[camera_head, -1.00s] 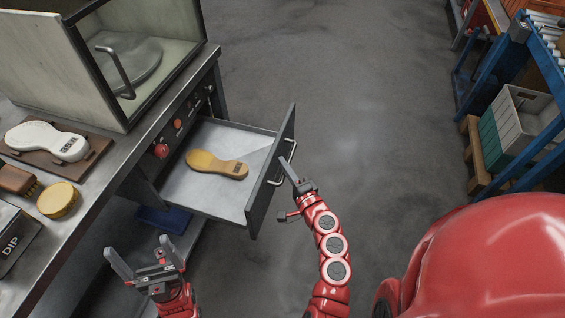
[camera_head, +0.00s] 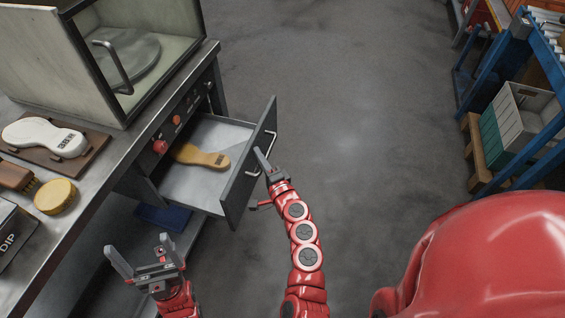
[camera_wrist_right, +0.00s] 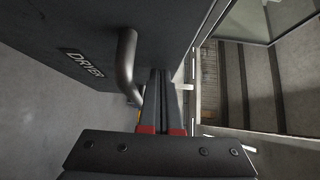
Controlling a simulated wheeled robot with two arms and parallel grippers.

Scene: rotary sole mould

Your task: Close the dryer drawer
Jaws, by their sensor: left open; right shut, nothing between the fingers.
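The dryer drawer (camera_head: 206,190) is partly out from under the metal bench in the head view. A tan sole (camera_head: 202,157) lies inside it. Its dark front panel (camera_head: 250,165) bears a metal handle (camera_head: 262,153); the panel with its "DRYER" label (camera_wrist_right: 86,64) and the handle (camera_wrist_right: 126,66) also show in the right wrist view. My right gripper (camera_head: 262,160) is shut and empty, its fingers at the outer face of the front panel beside the handle. Exact contact is hard to see. My left gripper (camera_head: 139,256) is open and empty, below and left of the drawer.
The bench (camera_head: 125,150) carries a cabinet with a round plate inside, a white sole on a brown board (camera_head: 88,157), a brush (camera_head: 16,177), a yellow round pad (camera_head: 55,197) and a DIP box. A blue tray (camera_head: 165,218) sits below. The floor right of the drawer is clear.

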